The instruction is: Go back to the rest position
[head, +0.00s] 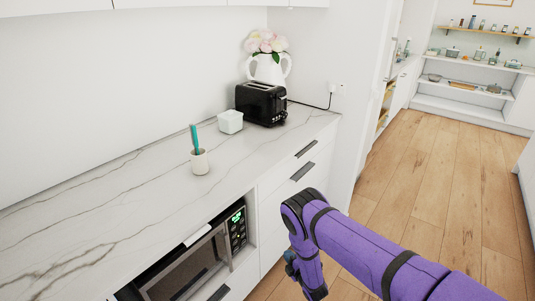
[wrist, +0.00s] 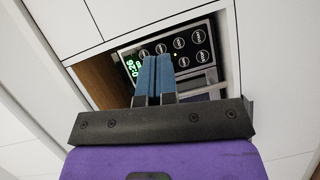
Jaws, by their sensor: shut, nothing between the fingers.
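My gripper (wrist: 153,85) is shut and empty in the wrist view, its two blue fingers side by side. It points at the control panel of the microwave (wrist: 178,45), which has a green lit display and round buttons. Whether the fingers touch the panel cannot be told. In the head view my purple arm reaches in from the lower right and bends down in front of the counter. The microwave (head: 185,268) sits in a niche under the counter, to the left of the arm. The fingers are mostly hidden behind the arm in the head view.
The marble counter (head: 110,205) holds a cup with teal utensils (head: 200,161), a white container (head: 230,121), a black toaster (head: 262,103) and a white vase of flowers (head: 268,68). Drawers with dark handles (head: 303,171) are close to my arm. Open wooden floor (head: 435,170) lies to the right.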

